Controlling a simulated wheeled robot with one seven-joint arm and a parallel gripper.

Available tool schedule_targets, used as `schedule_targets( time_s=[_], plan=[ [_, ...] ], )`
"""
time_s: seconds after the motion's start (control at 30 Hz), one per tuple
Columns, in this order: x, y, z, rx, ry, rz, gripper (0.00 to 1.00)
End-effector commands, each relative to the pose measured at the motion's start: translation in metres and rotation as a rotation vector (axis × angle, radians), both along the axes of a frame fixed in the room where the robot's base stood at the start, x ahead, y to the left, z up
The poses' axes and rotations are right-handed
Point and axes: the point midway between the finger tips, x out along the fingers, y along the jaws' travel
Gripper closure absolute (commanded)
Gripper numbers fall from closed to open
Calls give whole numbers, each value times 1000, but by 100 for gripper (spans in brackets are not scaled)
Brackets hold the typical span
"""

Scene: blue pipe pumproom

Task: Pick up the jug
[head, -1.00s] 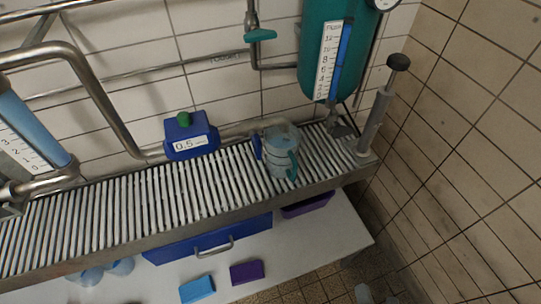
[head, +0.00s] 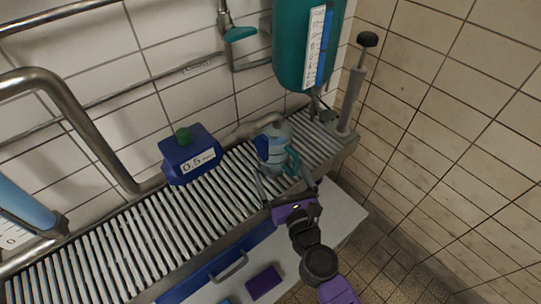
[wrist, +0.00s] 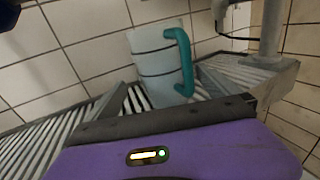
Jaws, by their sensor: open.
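The jug (head: 274,158) is a translucent grey-blue vessel with dark bands and a teal handle. It stands upright on the slatted grate, and its handle faces right and toward my gripper. My gripper (head: 282,174) is open, with its two dark fingers spread on the near side of the jug. In the wrist view the jug (wrist: 158,72) appears ahead between the fingers, with its teal handle on the right side. The jug is apart from the purple gripper body; whether a fingertip touches it cannot be told.
A blue container marked 0.5 (head: 190,157) stands left of the jug on the grate (head: 160,235). A teal tank (head: 297,50) hangs behind, and a hand pump (head: 352,95) stands at the grate's right end. A purple block (head: 264,282) lies on the lower shelf.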

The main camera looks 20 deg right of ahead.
Motion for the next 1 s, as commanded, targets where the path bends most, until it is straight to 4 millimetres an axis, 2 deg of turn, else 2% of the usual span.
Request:
schedule_targets(
  time_s=[0.27,0.5,0.63,0.87,1.0],
  plan=[
    [28,-4,-2,-4,-1,0,0],
    [61,-10,-6,-5,-1,0,0],
    [70,-11,-7,-5,0,-1,0],
    [71,-11,-7,-6,0,0,0],
    [70,-11,-7,-6,0,0,26]
  ],
)
